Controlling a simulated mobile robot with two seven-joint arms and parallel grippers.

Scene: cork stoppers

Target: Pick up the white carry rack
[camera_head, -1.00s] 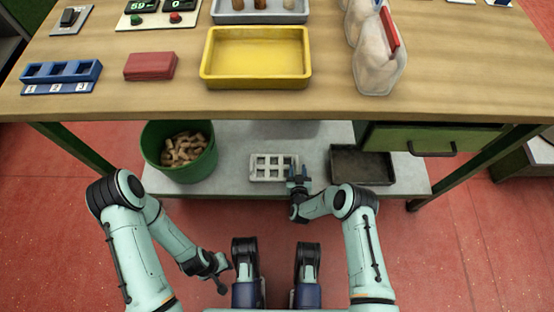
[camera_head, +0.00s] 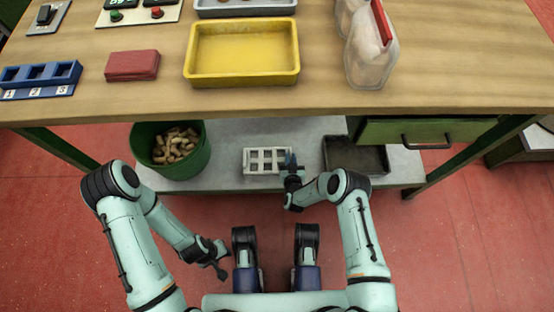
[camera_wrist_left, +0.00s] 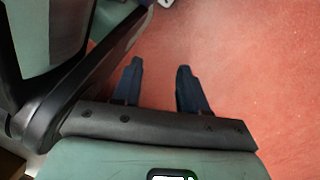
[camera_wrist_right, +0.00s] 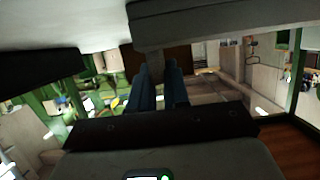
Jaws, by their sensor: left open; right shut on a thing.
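The white carry rack (camera_head: 246,161), a small frame with several square openings, is on or just above the lower shelf in the head view. My right gripper (camera_head: 291,161) is at its right end, shut on it. In the right wrist view my right gripper's blue fingers (camera_wrist_right: 159,72) are close together, with a dark, narrow part between their tips. Whether the rack touches the shelf I cannot tell. My left gripper (camera_head: 221,263) is low over the floor, away from the rack. In the left wrist view my left gripper (camera_wrist_left: 159,66) is open and empty.
The lower shelf (camera_head: 228,178) also holds a green bucket (camera_head: 196,162) of corks left of the rack and a dark tray (camera_head: 357,170) close on its right. The tabletop (camera_head: 330,97) overhangs the shelf. A green drawer (camera_head: 385,131) hangs above the dark tray.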

